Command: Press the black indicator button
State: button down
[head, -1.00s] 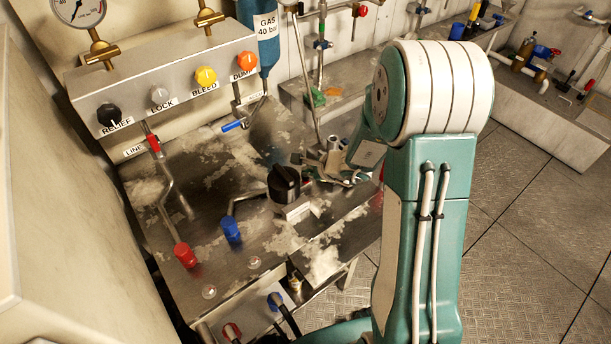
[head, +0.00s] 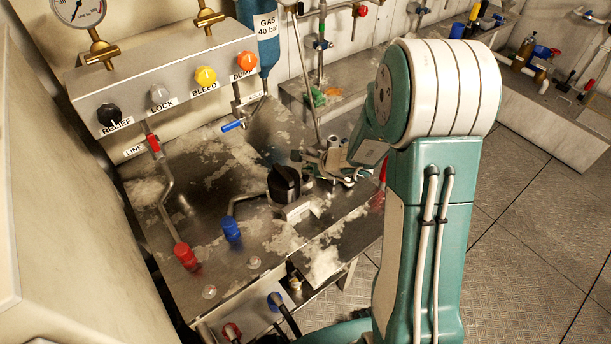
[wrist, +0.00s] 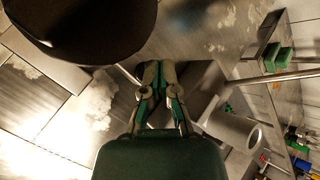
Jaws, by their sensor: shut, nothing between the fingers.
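A large round black knob (head: 284,183) stands upright on the steel bench top in the head view. A dark round shape (wrist: 80,25), likely the same knob, fills the top left of the wrist view. A second black knob (head: 109,116), labelled RELIEF, is at the left end of the valve panel. I cannot tell from a label which one is the indicator button. My gripper (wrist: 160,68) is shut and empty, its fingertips together to the right of the dark shape. In the head view my gripper (head: 322,166) is low over the bench, right of and behind the bench knob, partly hidden by my arm.
The panel (head: 170,75) also carries grey, yellow and orange knobs. Red (head: 185,256) and blue (head: 232,229) capped fittings stand on the bench left of the black knob. A thin upright pipe (head: 303,75) rises behind my gripper. Open floor (head: 530,200) lies to the right.

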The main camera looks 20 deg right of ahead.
aim_at(307, 177)
jog(key=shift+r, duration=0.15)
jog(key=shift+r, duration=2.5)
jog(key=shift+s+a+r, duration=0.1)
jog(key=shift+a+r, duration=0.05)
jog(key=shift+r, duration=0.05)
jog(key=s+a+r+n+g, duration=0.1)
jog(key=s+a+r+n, duration=0.2)
jog(key=s+r+n, duration=0.3)
jog(key=s+a+r+n+g, duration=0.1)
jog(key=s+a+r+n, duration=0.2)
jog(key=s+r+n, duration=0.25)
jog(key=s+d+r+n+h, duration=0.2)
jog(key=s+d+n, duration=0.1)
jog(key=s, duration=0.4)
jog(key=s+d+r+n+h, duration=0.2)
jog(key=s+n, duration=0.3)
jog(key=s, duration=0.3)
jog(key=shift+d+r+n+h, duration=0.35)
jog(key=shift+d+r+h, duration=0.05)
jog(key=shift+r+h, duration=0.2)
